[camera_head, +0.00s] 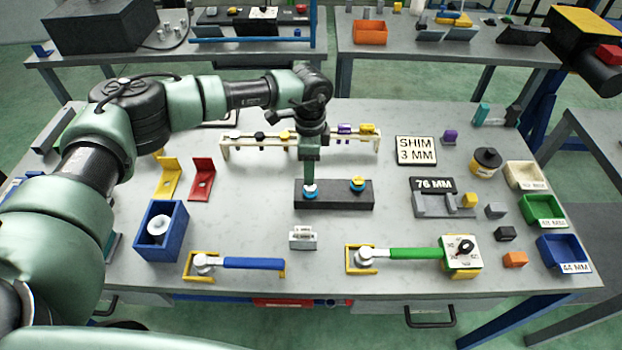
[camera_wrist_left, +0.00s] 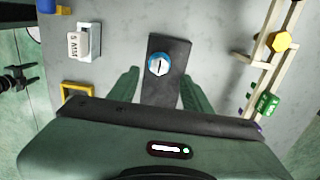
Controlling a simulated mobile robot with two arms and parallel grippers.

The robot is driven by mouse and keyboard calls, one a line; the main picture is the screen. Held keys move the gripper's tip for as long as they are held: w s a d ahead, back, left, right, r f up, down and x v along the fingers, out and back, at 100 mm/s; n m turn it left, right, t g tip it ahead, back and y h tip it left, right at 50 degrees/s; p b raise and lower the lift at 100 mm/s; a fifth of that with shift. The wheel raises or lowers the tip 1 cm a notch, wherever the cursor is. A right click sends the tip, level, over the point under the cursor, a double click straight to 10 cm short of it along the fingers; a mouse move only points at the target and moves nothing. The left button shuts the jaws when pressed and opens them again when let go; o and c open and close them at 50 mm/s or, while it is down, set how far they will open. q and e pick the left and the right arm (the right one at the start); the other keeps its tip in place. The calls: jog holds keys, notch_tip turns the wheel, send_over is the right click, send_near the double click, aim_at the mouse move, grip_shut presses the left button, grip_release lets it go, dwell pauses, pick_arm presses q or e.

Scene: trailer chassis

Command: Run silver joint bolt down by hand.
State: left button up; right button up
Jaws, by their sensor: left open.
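The silver joint bolt (camera_head: 310,189) stands at the left end of a dark joint block (camera_head: 335,203), with a blue ring around its base. A yellow-headed bolt (camera_head: 358,184) stands on a blue ring at the block's right end. My left gripper (camera_head: 309,174) points straight down over the silver bolt. In the left wrist view my left gripper (camera_wrist_left: 157,82) has its fingers apart, one on each side of the block, and the silver bolt (camera_wrist_left: 158,64) shows between and a little beyond them, seemingly untouched. My right gripper is not in view.
A bolt rack (camera_head: 265,139) stands behind the block. In front lie a blue-handled wrench (camera_head: 250,263), a green-handled wrench (camera_head: 415,254) and a small labelled block (camera_head: 302,238). A blue bin (camera_head: 162,232) stands left; gauge parts (camera_head: 440,204) and coloured trays (camera_head: 543,210) stand right.

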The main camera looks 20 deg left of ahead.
aim_at(310, 187)
pick_arm(q)
notch_tip(310, 187, down, 5)
jog(key=shift+f+p, duration=0.2)
jog(key=shift+p, duration=0.6)
jog(key=shift+d+f, duration=0.1)
jog(key=shift+f, duration=0.5)
grip_shut()
jog(key=shift+m, duration=0.3)
